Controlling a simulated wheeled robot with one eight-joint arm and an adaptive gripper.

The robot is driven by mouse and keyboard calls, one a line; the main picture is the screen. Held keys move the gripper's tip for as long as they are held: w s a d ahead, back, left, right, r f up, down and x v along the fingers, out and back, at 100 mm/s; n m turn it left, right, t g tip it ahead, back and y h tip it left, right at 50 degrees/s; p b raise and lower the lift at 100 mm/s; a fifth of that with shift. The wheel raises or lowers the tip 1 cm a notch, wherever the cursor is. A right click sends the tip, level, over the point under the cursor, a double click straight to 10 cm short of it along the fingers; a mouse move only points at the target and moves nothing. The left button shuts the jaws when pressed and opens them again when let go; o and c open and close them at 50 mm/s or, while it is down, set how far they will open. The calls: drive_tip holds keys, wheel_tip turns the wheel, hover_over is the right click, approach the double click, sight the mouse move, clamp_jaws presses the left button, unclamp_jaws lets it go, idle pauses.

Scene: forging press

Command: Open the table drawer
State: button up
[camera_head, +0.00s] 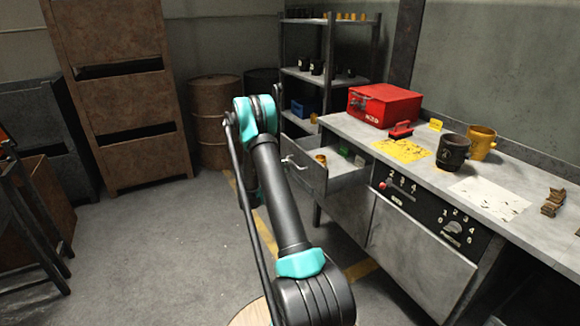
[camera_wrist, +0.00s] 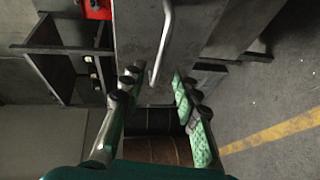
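The table drawer (camera_head: 305,172) stands pulled out from the left end of the metal workbench, and small items lie inside it. Its bar handle (camera_head: 294,161) is on the drawer front. In the wrist view the handle (camera_wrist: 166,38) is a pale bent rod on the grey drawer front (camera_wrist: 135,40). My gripper (camera_wrist: 155,83) is open, with its green-padded fingers spread. The handle's lower end shows between the fingertips; I cannot tell whether they touch it. In the head view my gripper is mostly hidden behind my arm.
Shelves (camera_head: 325,75) stand behind the drawer. Rusty barrels (camera_head: 213,125) and a brown cabinet (camera_head: 115,90) stand at the back.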

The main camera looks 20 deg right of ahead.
drive_tip(key=shift+v, duration=2.05)
drive_tip(key=s+a+r+m+g+y, duration=0.1)
drive_tip(key=s+a+r+y, duration=0.25)
drive_tip(key=s, duration=0.55)
drive_tip(key=s+a+r+m+g+y, duration=0.1)
drive_tip(key=s+a+r+m+y, duration=0.15)
drive_tip(key=s+r, duration=0.4)
drive_tip(key=s+a+f+y, duration=0.1)
drive_tip(key=s+a+y, duration=0.1)
drive_tip(key=s+a, duration=0.3)
drive_tip(key=s+a+f+y, duration=0.2)
drive_tip(key=s+a, duration=0.3)
drive_tip(key=s, duration=0.9)
drive_tip(key=s+a+f+m+g+y, duration=0.1)
drive_tip(key=s+a+y, duration=0.3)
drive_tip(key=s, duration=0.6)
drive_tip(key=shift+s+a+f, duration=0.25)
drive_tip(key=shift+a+f, duration=0.1)
drive_tip(key=shift+a, duration=0.35)
drive_tip(key=shift+d, duration=0.15)
